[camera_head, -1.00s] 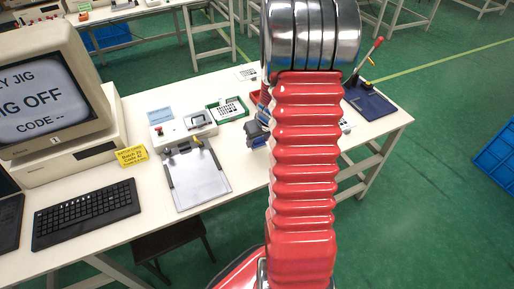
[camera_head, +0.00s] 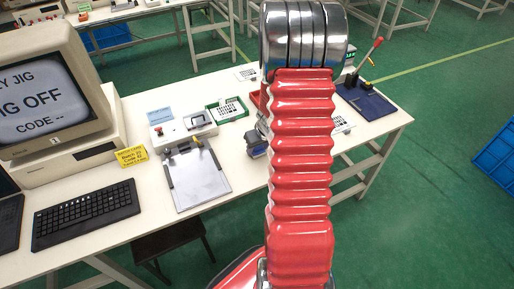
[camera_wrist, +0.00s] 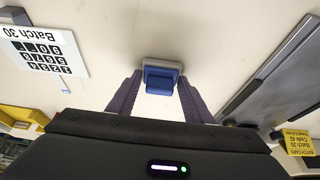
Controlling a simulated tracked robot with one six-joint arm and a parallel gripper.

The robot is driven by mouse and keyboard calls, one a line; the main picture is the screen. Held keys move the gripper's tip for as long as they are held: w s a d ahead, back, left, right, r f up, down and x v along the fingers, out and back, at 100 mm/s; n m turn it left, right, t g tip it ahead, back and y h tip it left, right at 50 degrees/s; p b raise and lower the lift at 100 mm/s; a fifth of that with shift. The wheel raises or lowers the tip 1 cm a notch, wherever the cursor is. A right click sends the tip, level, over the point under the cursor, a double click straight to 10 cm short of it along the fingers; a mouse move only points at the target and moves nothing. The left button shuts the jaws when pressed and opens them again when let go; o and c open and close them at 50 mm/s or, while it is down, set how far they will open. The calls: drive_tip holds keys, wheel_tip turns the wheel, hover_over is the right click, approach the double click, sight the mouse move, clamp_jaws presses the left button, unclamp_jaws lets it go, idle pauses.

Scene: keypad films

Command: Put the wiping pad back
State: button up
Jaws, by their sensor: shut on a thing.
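The wiping pad (camera_wrist: 161,80) is a small blue block with a paler top edge, seen in the wrist view between my two purple fingers. My gripper (camera_wrist: 160,88) is shut on it. The pad is over the white table top (camera_wrist: 215,25); I cannot tell whether it touches the table. In the head view a small blue-grey shape, which looks like my gripper end (camera_head: 257,146), shows just left of my red arm. Most of my gripper is hidden behind the arm there.
The jig with its grey plate (camera_head: 198,180) lies to the left. A green tray (camera_head: 213,114) holds a keypad film. A yellow batch card (camera_head: 131,156), a keyboard (camera_head: 86,213) and a monitor (camera_head: 45,90) stand further left. A lever press on a blue base (camera_head: 367,103) is right.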

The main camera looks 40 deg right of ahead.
drive_tip(key=shift+f, duration=0.1)
drive_tip(key=o, duration=1.1)
drive_tip(key=v, duration=1.2)
drive_tip(key=shift+a, duration=0.1)
idle(0.4)
